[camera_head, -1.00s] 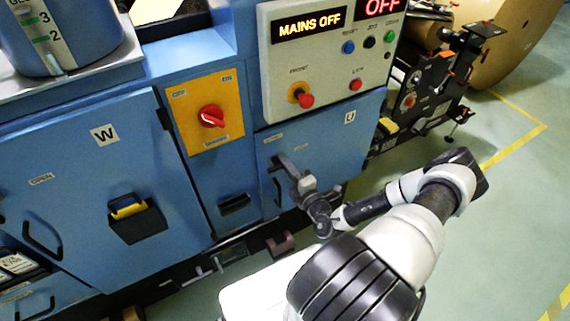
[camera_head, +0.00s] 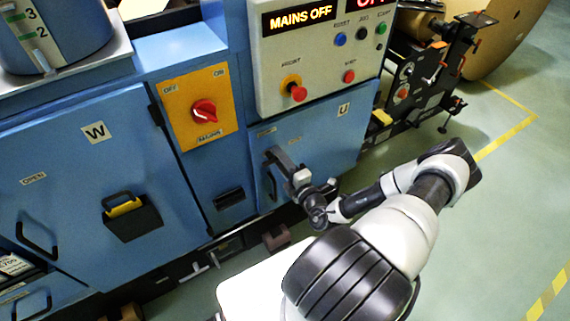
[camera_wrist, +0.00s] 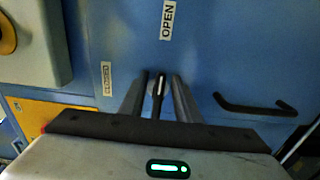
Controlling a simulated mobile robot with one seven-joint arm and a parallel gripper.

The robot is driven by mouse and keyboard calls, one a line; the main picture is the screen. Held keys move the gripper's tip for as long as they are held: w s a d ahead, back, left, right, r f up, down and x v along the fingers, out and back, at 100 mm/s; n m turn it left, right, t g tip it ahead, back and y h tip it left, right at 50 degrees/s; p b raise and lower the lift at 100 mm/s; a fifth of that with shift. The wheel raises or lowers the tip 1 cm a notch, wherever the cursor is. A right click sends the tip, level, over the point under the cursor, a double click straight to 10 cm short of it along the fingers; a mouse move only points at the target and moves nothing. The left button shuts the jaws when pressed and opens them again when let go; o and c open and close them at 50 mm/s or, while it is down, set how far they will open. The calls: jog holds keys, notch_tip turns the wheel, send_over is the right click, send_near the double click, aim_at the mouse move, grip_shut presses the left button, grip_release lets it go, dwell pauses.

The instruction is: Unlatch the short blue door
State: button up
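The short blue door (camera_head: 325,142) is the low panel marked U, under the grey control panel; it looks shut. It fills most of the wrist view (camera_wrist: 230,60). A small dark latch lever (camera_wrist: 158,88) with a pale edge stands out from it, below the label side. My gripper (camera_wrist: 157,85) has one finger on each side of this lever, with a narrow gap showing at each side. In the head view my gripper (camera_head: 272,158) reaches the door's upper left, and hides the latch there. A black bar handle (camera_wrist: 255,106) is on the door, apart from my fingers.
An orange plate with a red rotary switch (camera_head: 204,111) is left of the door. The grey control panel (camera_head: 310,60) with buttons juts out above. A taller blue door marked W (camera_head: 95,165) is farther left. Open floor lies at right.

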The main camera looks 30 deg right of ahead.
jog(key=s, duration=1.7)
jog(key=shift+s+d, duration=0.15)
jog(key=shift+d, duration=0.15)
jog(key=shift+r, duration=0.1)
